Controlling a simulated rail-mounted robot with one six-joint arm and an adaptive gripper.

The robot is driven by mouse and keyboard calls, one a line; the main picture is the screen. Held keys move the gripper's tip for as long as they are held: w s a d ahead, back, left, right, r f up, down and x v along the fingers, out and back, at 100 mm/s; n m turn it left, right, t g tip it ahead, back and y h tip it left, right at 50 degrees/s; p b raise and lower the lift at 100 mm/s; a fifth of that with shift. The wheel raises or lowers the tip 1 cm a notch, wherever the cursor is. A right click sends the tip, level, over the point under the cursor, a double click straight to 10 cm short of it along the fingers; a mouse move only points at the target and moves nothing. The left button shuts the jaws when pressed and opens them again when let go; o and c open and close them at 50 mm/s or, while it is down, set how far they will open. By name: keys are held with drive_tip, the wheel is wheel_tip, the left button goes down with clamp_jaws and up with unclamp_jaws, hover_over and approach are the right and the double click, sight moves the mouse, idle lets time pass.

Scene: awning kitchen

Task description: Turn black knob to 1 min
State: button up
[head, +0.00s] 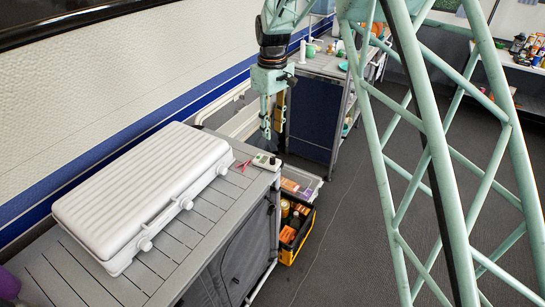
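A small white device (262,163) lies at the far right corner of the slatted grey table. A small dark part shows on its top, possibly the black knob; at this size I cannot make out its setting or any marks. My gripper (266,132) points down, and in the picture its tips are just above the device. I cannot tell how high the tips are or whether they touch it. The fingers look close together, but their opening is not clear.
A closed white case (140,195) with rounded knobs on its front covers much of the slatted table (200,222). A red item (243,166) lies near the device. A yellow-black crate (289,254) of bottles stands on the floor. A dark cabinet (312,120) stands behind.

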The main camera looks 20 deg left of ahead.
sight(272, 157)
drive_tip(key=shift+f+b, duration=1.05)
drive_tip(key=shift+f, duration=5.7)
drive_tip(key=c, duration=0.9)
drive_tip(key=shift+m, duration=0.4)
drive_tip(key=m+p, duration=0.1)
drive_tip(key=m, duration=0.2)
drive_tip(key=shift+p, duration=0.35)
drive_tip(key=shift+m+p, duration=0.5)
drive_tip(key=shift+m, duration=2)
